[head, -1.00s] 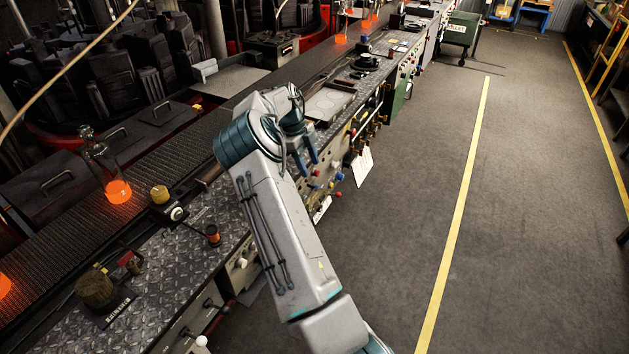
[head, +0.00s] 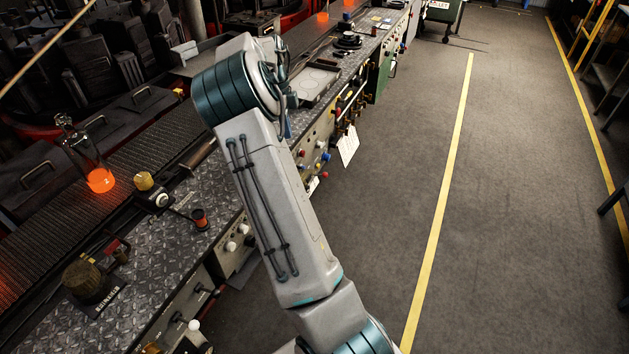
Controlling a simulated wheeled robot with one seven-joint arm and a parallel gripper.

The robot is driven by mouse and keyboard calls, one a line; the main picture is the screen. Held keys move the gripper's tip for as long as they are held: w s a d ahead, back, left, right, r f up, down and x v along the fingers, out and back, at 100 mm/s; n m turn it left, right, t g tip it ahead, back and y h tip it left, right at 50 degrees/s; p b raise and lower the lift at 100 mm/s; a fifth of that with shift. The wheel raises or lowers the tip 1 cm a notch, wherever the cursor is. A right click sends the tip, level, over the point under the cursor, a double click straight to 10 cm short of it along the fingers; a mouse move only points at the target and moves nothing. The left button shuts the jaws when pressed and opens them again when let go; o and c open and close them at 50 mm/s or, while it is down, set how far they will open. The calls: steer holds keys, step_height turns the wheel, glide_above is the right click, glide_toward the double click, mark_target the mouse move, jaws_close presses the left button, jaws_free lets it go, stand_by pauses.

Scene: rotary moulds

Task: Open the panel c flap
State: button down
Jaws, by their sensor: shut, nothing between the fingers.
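The bench front carries a row of control panels, and I cannot read which one is panel c or make out its flap. One pale panel with red and blue knobs (head: 316,145) is just right of my arm's end. Another pale panel with white knobs (head: 236,243) is left of my arm, partly covered by it. My gripper (head: 287,125) is mostly hidden behind my own wrist, close to the bench front. Only a bit of a blue finger shows. It is shut and empty, and I cannot tell whether it touches a panel.
A glowing orange bottle (head: 99,178) stands on the conveyor (head: 60,230) behind the bench top. A white paper tag (head: 348,147) hangs from the bench front. A green cabinet (head: 384,73) is further along. The grey floor (head: 520,180) to the right is clear.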

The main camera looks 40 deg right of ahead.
steer(key=s+a+r+n+t+y, duration=0.25)
steer(key=s+a+r+n, duration=0.65)
steer(key=s+a+n, duration=0.45)
steer(key=s+a+f+n+b, duration=0.4)
steer(key=s+a+f+n, duration=0.2)
steer(key=s+a+n, duration=0.4)
steer(key=w+d+f+m+t+y+b, duration=0.1)
steer(key=w+d+f+m+y+b, duration=0.35)
steer(key=f, duration=0.25)
steer(key=w+d+f+m+t+y+b, duration=0.1)
steer(key=w+d+f+m+y+b, duration=0.3)
steer(key=f, duration=0.3)
steer(key=w+d+f+m+t+y+b, duration=0.1)
steer(key=w+d+f+m+y+b, duration=0.15)
steer(key=f+m+b, duration=0.35)
steer(key=d+f+m+t+h+b, duration=0.1)
steer(key=d+f+m+t+b, duration=0.1)
steer(key=d+f+m+t, duration=0.45)
steer(key=s+d+f+m+t+b, duration=0.15)
steer(key=d+f+t, duration=0.3)
steer(key=d, duration=0.55)
steer(key=w+d+f+m+t+h+b, duration=0.1)
steer(key=d+f+m+t+b, duration=0.1)
steer(key=d+f+m+t, duration=0.45)
steer(key=w+a+r+n, duration=0.1)
steer(key=w+a+r, duration=0.2)
steer(key=w+r, duration=0.5)
steer(key=shift+w+a+r+g+b, duration=0.25)
steer(key=shift+r+g+b, duration=0.15)
steer(key=shift+r, duration=0.8)
